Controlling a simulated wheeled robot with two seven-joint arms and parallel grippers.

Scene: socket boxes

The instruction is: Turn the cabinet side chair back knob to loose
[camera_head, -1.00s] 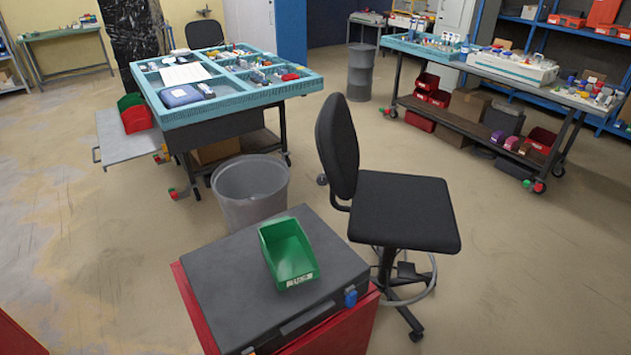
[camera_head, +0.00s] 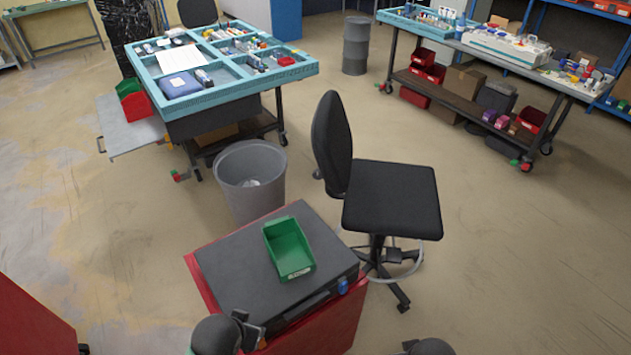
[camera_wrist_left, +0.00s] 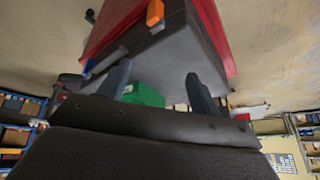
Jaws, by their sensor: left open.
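The black office chair (camera_head: 390,200) stands right of the red cabinet (camera_head: 345,325), its backrest (camera_head: 332,145) toward the cabinet side. A small dark knob (camera_head: 318,174) shows at the lower left of the backrest; its setting cannot be read. My left gripper (camera_head: 252,330) is low in the head view, at the cabinet's front edge and apart from the chair. In the left wrist view its two fingers (camera_wrist_left: 158,86) are spread with nothing held between them. At the bottom edge of the head view only a dark sliver of my right arm shows.
A dark case (camera_head: 235,265) with a green bin (camera_head: 288,248) on it covers the cabinet top. A grey waste bin (camera_head: 250,185) stands behind it. Workbenches (camera_head: 220,98) are farther back. The floor right of the chair is clear.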

